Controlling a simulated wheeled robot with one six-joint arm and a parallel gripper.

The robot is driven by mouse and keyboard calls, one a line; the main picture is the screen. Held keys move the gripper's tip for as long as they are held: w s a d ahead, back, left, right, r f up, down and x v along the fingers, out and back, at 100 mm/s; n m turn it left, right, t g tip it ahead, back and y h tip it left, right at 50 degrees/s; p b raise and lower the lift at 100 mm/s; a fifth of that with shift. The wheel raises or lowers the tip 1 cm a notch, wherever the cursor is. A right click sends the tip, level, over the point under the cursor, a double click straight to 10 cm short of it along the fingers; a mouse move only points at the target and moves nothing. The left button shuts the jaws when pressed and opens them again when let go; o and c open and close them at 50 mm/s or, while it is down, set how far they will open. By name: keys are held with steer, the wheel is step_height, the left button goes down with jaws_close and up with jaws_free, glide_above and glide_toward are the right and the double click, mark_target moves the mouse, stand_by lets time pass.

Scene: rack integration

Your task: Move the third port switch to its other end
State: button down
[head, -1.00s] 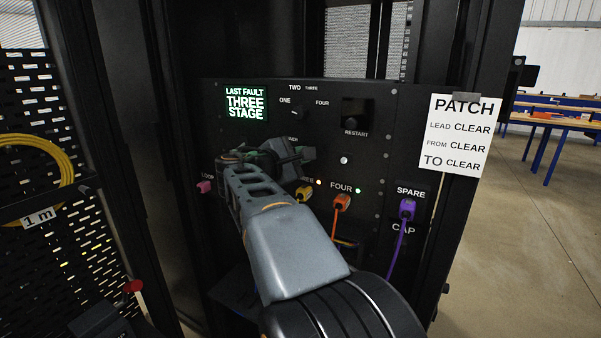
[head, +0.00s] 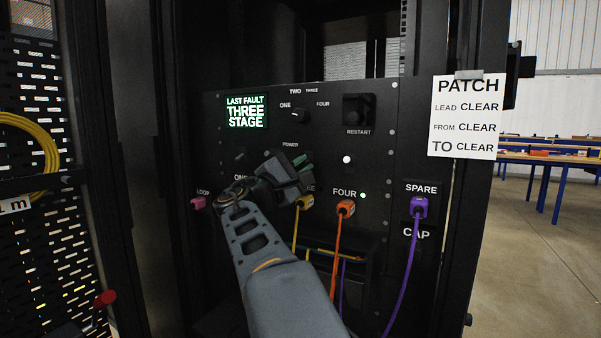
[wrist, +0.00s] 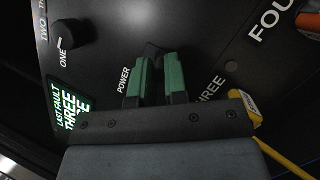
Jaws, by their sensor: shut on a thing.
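My gripper (head: 299,163) is in front of the black rack panel (head: 240,150), just above the yellow plug (head: 305,202) at port THREE. In the wrist view its green-padded fingers (wrist: 153,80) are shut on a small dark part, which I take to be the third port switch (wrist: 153,49). The fingers hide most of it, so I cannot tell which end it is at. The label THREE (wrist: 208,88) is beside the fingers, partly covered. A small round lamp (wrist: 231,67) near that label looks unlit.
An orange plug (head: 346,208) at FOUR has a green lamp (head: 363,195) lit above it. A purple plug (head: 419,207) is at SPARE and a pink one (head: 198,203) at LOOP. Above are a rotary knob (head: 300,115), a RESTART recess (head: 358,111) and the fault screen (head: 246,112).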

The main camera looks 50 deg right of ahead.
steer(key=c, duration=1.1)
jaws_free()
steer(key=shift+c, duration=0.2)
steer(key=v, duration=1.4)
steer(key=shift+p, duration=0.3)
steer(key=shift+d, duration=0.1)
steer(key=s+a+f+t+y+p, duration=0.1)
steer(key=a+f+y+p, duration=0.15)
steer(key=y+p, duration=0.45)
steer(key=s+a+f+t+y+p, duration=0.15)
steer(key=f+y+p, duration=0.3)
steer(key=p, duration=0.55)
steer(key=s+a+m+y+p, duration=0.1)
steer(key=a+m+y+p, duration=0.2)
steer(key=a, duration=0.4)
steer(key=s+a+m+t+y+p, duration=0.1)
steer(key=s+a+m+y+p, duration=0.1)
steer(key=a+y+p, duration=0.4)
steer(key=shift+s+a+m+y+p, duration=0.3)
steer(key=shift+a+m+y, duration=0.1)
steer(key=shift+y, duration=0.45)
